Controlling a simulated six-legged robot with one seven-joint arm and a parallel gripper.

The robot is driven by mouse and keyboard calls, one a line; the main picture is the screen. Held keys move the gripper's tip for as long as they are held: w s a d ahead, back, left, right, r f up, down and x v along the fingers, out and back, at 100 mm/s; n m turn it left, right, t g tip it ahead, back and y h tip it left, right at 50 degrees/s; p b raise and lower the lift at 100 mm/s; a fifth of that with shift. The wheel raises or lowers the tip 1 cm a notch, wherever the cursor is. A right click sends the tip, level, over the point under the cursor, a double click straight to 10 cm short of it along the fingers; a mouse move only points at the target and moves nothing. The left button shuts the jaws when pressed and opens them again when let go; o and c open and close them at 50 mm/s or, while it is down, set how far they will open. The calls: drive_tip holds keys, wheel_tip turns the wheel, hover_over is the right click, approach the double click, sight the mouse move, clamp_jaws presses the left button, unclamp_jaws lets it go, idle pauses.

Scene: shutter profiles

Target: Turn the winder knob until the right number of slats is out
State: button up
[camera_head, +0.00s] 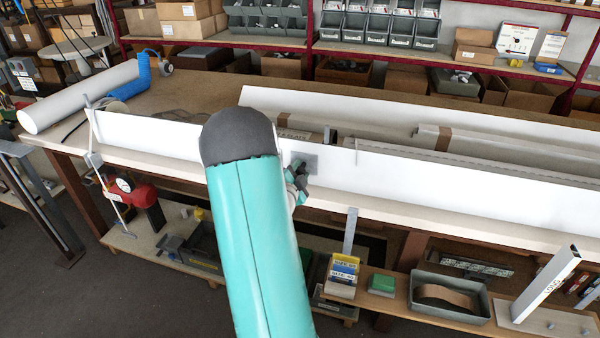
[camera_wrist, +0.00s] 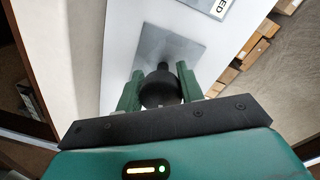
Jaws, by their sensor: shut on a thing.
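The winder knob (camera_wrist: 158,92) is a dark round knob with a short stub, in front of a grey square plate (camera_wrist: 172,50) on a white panel. My gripper (camera_wrist: 160,86) has its green fingers on either side of the knob and is shut on it. In the head view my gripper (camera_head: 297,180) is at the front face of the long white panel (camera_head: 430,178), beside the grey plate (camera_head: 309,160). My turquoise arm hides part of the panel, and the knob is not clear there. I cannot make out separate slats.
Long wrapped profiles (camera_head: 480,140) lie behind the panel. A low shelf below holds a grey tray (camera_head: 450,297).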

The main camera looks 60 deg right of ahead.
idle(0.3)
drive_tip(key=o, duration=1)
drive_tip(key=shift+a, duration=0.15)
drive_tip(key=a, duration=0.4)
drive_tip(key=s+a, duration=0.1)
drive_tip(key=a, duration=0.8)
drive_tip(key=shift+s+a+r, duration=0.25)
drive_tip(key=shift+s+r, duration=0.1)
drive_tip(key=shift+s, duration=0.05)
drive_tip(key=shift+w, duration=0.1)
